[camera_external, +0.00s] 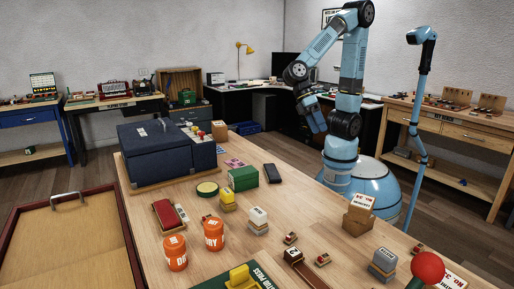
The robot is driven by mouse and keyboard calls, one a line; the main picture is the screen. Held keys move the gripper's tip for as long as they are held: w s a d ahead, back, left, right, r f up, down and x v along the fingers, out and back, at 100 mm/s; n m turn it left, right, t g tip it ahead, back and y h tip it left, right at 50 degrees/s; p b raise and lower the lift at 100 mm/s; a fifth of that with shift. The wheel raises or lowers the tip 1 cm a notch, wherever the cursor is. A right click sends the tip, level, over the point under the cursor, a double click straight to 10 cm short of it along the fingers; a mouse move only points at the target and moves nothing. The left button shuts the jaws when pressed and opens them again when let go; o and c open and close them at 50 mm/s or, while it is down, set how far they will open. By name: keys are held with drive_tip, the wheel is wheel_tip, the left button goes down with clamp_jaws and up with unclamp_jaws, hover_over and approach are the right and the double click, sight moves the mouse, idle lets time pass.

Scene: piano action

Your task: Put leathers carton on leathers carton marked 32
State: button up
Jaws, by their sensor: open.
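Small brown cartons (357,222) with a white label on top stand at the right of the wooden table, in front of my base. They look like one carton on another, but the label is too small to read surely. A lone brown carton (219,132) stands at the far end of the table, beside the dark blue case. Which carton is marked 32 I cannot tell. My gripper (319,127) is open and empty, raised behind the table's far right edge, well apart from the cartons. Its fingers are small and dark in this view.
The dark blue case (165,153) fills the far left. Bare wood lies between the phone and cartons.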

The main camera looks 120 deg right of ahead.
drive_tip(key=s+d+r+n+t+h, duration=0.5)
drive_tip(key=s+d+r, duration=0.4)
drive_tip(key=d, duration=0.4)
drive_tip(key=shift+t+h, duration=0.5)
drive_tip(key=shift+t, duration=0.7)
